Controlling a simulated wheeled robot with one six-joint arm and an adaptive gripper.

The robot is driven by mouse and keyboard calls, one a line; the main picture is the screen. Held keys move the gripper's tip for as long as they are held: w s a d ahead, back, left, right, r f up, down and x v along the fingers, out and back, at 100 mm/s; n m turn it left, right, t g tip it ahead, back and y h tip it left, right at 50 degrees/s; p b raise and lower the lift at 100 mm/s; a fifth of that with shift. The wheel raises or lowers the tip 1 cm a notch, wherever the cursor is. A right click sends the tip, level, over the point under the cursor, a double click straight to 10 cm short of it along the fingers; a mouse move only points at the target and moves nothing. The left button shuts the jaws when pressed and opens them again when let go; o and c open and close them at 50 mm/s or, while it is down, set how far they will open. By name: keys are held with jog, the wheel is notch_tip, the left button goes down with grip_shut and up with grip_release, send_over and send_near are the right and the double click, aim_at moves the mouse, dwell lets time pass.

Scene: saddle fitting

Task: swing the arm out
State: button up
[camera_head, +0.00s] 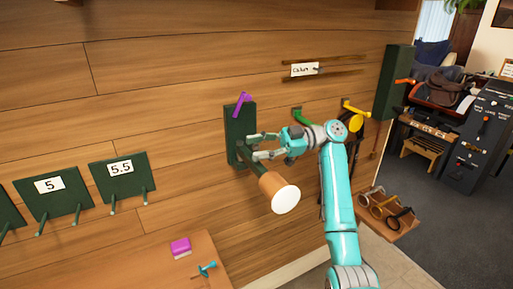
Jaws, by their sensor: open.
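A dark green plate (233,120) is fixed to the plank wall. A dark bar (248,164) runs from its lower part down and right, toward the viewer. It ends in a brown cylinder with a white round end (281,193). A purple hook-like piece (241,102) sits at the plate's top. My gripper (250,146) comes from the right, its fingers open and pointing left at the plate's lower part. Its fingertips are close to the bar's wall end. I cannot tell whether they touch it. Nothing shows between the fingers.
Green plates with pegs, labelled 5 (50,188) and 5.5 (119,172), hang at left. A wooden table (190,255) below carries a purple block (180,246) and a teal tool (206,269). Green (302,117) and yellow (354,110) hooks are behind my arm.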

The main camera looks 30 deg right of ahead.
jog(key=v, duration=1.1)
jog(key=shift+d, duration=0.2)
jog(key=shift+f, duration=0.1)
